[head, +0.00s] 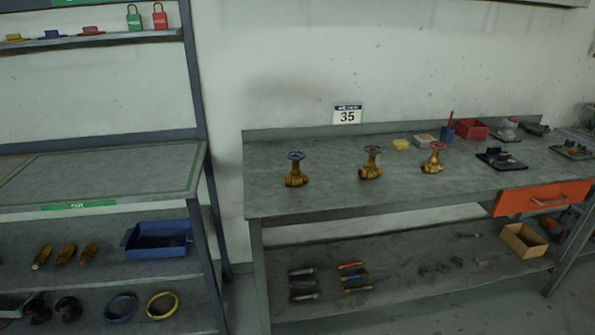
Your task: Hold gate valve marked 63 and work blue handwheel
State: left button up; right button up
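Three brass gate valves stand upright and apart in a row on the grey workbench (330,195). The left valve (296,178) carries a blue handwheel (296,156). The middle valve (370,170) has a dark grey or black handwheel (373,149). The right valve (432,163) has a red handwheel (438,146). Any number marks on the valves are too small to read. Neither of my grippers shows in the head view.
Yellow block (401,145), red bin (471,129) and blue cup (447,133) stand behind. An orange drawer (541,197) is at the right. A shelving rack (196,80) stands left. The bench front is clear.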

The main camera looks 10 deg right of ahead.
aim_at(296, 157)
jog(key=i+l, duration=0.25)
jog(key=i, duration=0.2)
jog(key=i+l, duration=0.3)
jog(key=i, duration=0.15)
jog(key=i+l+z, duration=0.1)
jog(key=i+l, duration=0.15)
jog(key=i, duration=0.25)
